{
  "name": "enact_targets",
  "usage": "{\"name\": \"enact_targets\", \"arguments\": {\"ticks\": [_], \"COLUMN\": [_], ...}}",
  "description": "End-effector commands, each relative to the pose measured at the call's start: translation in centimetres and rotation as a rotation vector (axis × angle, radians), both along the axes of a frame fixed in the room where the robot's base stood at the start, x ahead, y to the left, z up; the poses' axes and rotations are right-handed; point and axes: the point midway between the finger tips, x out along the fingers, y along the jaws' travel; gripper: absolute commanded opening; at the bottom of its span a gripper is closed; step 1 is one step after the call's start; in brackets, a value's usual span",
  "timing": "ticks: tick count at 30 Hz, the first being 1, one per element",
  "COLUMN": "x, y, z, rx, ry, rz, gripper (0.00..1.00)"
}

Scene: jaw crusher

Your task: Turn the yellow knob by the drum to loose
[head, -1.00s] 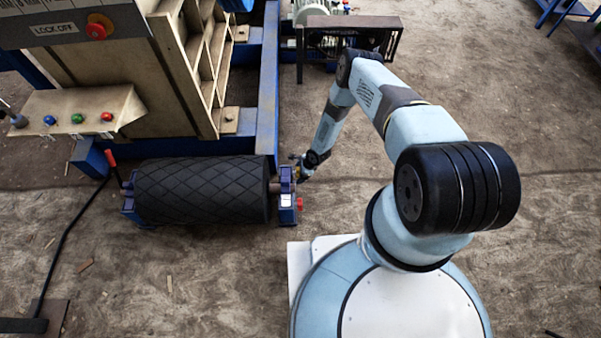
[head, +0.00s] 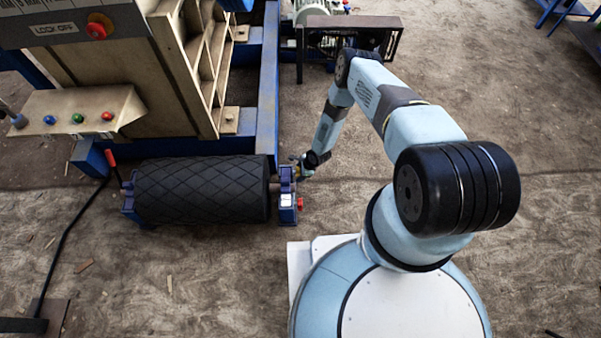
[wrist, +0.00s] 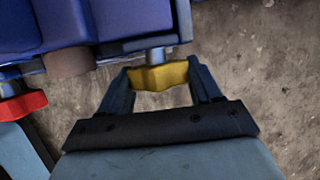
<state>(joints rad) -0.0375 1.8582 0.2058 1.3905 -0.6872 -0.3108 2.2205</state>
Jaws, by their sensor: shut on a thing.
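The yellow knob (wrist: 160,76) sits on a short grey shaft below the blue bearing block in the wrist view. My gripper (wrist: 160,82) has one finger on each side of the knob and is shut on it. In the head view my gripper (head: 302,167) is at the right end of the black drum (head: 200,190), beside the blue bearing block (head: 287,186). The knob is small there and mostly hidden by my gripper. I cannot read any loose or tight marking.
A red knob (head: 300,204) is on the same block, near my gripper; it also shows in the wrist view (wrist: 22,106). The blue frame beam (head: 268,90) runs behind. A red-handled lever (head: 111,160) stands left of the drum. Open dirt floor lies right of the block.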

Motion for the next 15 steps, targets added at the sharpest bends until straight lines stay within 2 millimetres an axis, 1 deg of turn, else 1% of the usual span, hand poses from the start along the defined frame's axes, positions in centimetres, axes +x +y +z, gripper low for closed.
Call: {"name": "enact_targets", "arguments": {"ticks": [8,15], "x": [-0.14,-0.27], "y": [-0.02,-0.06], "z": [-0.04,-0.11], "rx": [-0.003,-0.008], "ry": [-0.102,-0.236], "rz": [-0.001,-0.005], "gripper": [0.33,0.33]}}
